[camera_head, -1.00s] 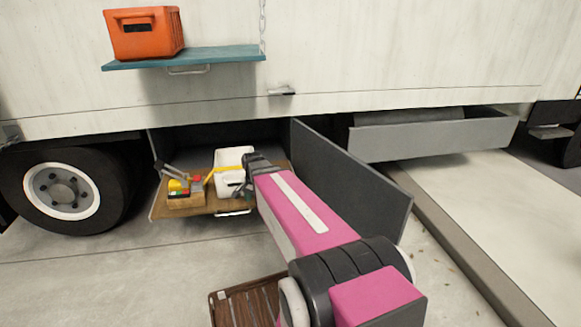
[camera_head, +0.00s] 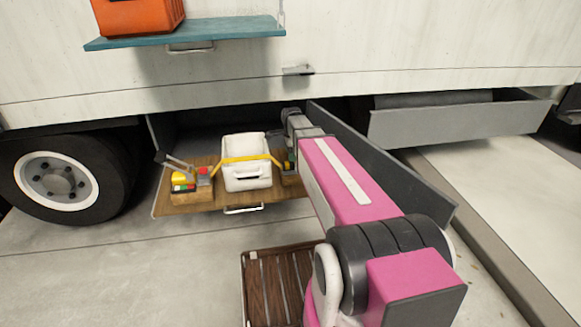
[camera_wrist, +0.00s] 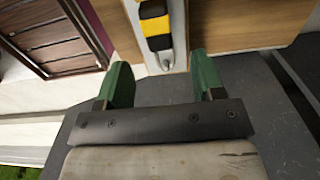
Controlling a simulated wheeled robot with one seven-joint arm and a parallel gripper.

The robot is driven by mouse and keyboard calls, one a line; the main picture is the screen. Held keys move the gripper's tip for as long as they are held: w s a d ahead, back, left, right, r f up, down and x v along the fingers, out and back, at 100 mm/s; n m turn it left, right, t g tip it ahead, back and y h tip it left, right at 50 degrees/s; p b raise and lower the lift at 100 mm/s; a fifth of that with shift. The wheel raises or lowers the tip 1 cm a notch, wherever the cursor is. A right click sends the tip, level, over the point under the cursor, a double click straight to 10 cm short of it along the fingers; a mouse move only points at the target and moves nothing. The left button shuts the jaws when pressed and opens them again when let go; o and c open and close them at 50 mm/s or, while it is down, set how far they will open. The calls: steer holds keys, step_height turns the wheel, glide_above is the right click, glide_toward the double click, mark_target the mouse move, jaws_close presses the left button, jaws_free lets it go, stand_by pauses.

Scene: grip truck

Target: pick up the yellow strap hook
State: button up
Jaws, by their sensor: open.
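A yellow strap (camera_head: 246,158) runs across a white box (camera_head: 247,178) on the wooden tray. In the head view, its right end goes down to a small yellow and dark fitting (camera_head: 287,163) at the tray's right side, partly hidden by my arm. In the wrist view, a black-and-yellow striped piece (camera_wrist: 155,22) with a grey metal end (camera_wrist: 167,60) lies just beyond my gripper (camera_wrist: 163,74). I cannot tell whether it is the hook itself. My green fingers are open and apart, with nothing held between them. The striped piece is roughly centred ahead of them.
The wooden tray (camera_head: 205,205) sits in an open truck compartment. A grey door panel (camera_head: 385,165) stands close right of my arm. A block with red and yellow parts (camera_head: 187,183) is at the tray's left. A brown slatted crate (camera_head: 270,290) lies on the ground in front.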

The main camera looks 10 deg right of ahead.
mark_target(291, 163)
steer(key=shift+a+f, duration=0.15)
steer(key=shift+f, duration=3.2)
steer(key=shift+c, duration=0.3)
steer(key=c, duration=1)
